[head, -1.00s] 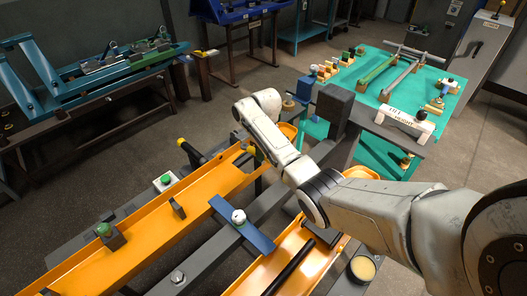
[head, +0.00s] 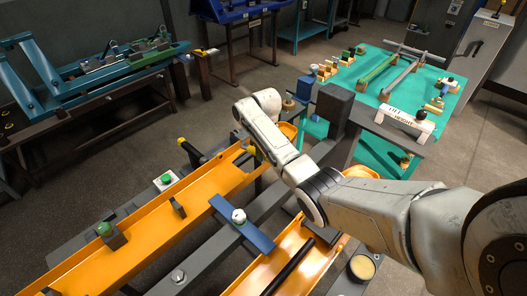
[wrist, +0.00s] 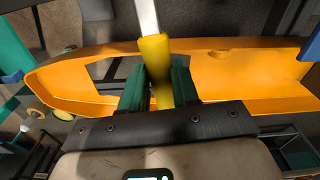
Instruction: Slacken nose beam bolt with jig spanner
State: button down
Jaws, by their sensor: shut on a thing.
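In the wrist view my gripper (wrist: 159,84) has two dark green fingers shut on the yellow handle of a tool, likely the jig spanner (wrist: 155,50). Its pale shaft runs up out of the picture, so its working end is hidden. An orange channel-shaped part (wrist: 235,75) lies behind the fingers. In the head view my arm reaches to the far end of the orange beams (head: 150,215), and my gripper is mostly hidden behind it. A bolt head (head: 178,276) sits on a grey crossbar. I cannot tell which bolt is the nose beam bolt.
A blue plate with a white-topped knob (head: 239,216) bridges the beams. A dark block (head: 333,108) stands upright beyond my arm. A green-topped table (head: 375,75) with rods and blocks is at the back right. Open floor lies at left.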

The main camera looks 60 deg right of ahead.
jog(key=shift+f+b, duration=0.7)
jog(key=shift+f, duration=0.4)
dwell(0.3)
jog(key=c, duration=1.4)
grip_release()
grip_shut()
jog(key=shift+a+r+n+p, duration=0.1)
jog(key=shift+a+n+p, duration=0.65)
jog(key=shift+p, duration=0.1)
jog(key=shift+s+a+n+p, duration=0.1)
jog(key=shift+a+n+p, duration=0.85)
jog(key=shift+a, duration=0.1)
dwell(0.4)
jog(key=shift+d+m+b, duration=0.4)
jog(key=shift+d+m, duration=0.3)
jog(key=shift+d, duration=0.1)
dwell(0.4)
grip_release()
grip_shut()
